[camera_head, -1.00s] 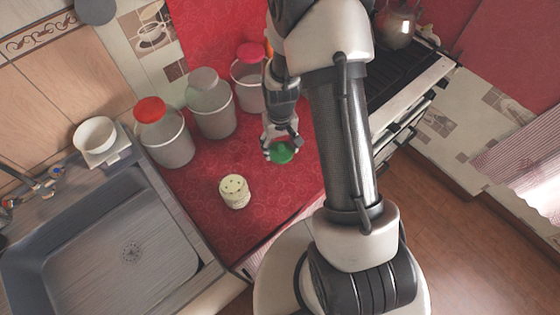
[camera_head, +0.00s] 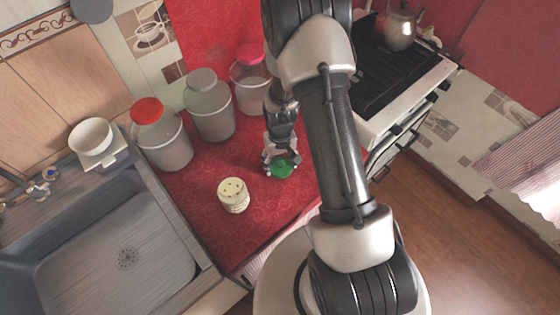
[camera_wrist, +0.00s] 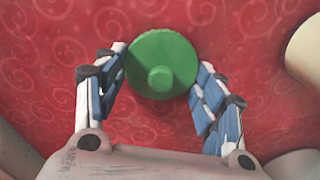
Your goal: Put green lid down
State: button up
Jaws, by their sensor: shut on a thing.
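The green lid (camera_head: 284,168) is round with a knob on top. My gripper (camera_head: 280,163) is shut on it, over the red counter (camera_head: 205,222). In the wrist view the green lid (camera_wrist: 162,64) sits between the two fingers of my gripper (camera_wrist: 160,80), knob towards the camera. I cannot tell whether the lid touches the counter or hangs just above it.
A cream shaker-like pot (camera_head: 233,195) stands left of the lid. Jars with red (camera_head: 163,135), grey (camera_head: 208,104) and pink (camera_head: 250,78) lids line the back. A sink (camera_head: 120,255) is at left, a stove (camera_head: 395,75) at right. The counter in front is clear.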

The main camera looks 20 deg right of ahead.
jog(key=o, duration=0.8)
notch_tip(320, 180, up, 12)
jog(key=p, duration=0.4)
notch_tip(320, 180, up, 10)
jog(key=t, duration=0.1)
send_over(280, 161)
jog(key=a, duration=0.2)
jog(key=s+a+r+t, duration=0.1)
jog(key=s+r, duration=0.3)
jog(key=r, duration=0.4)
jog(key=s+a+r+n+t, duration=0.1)
jog(key=s+a+r+t, duration=0.1)
jog(key=s+r, duration=0.9)
jog(key=s+a, duration=0.1)
jog(key=s, duration=0.3)
jog(key=shift+a+r+t, duration=0.2)
jog(key=shift+a+t, duration=0.1)
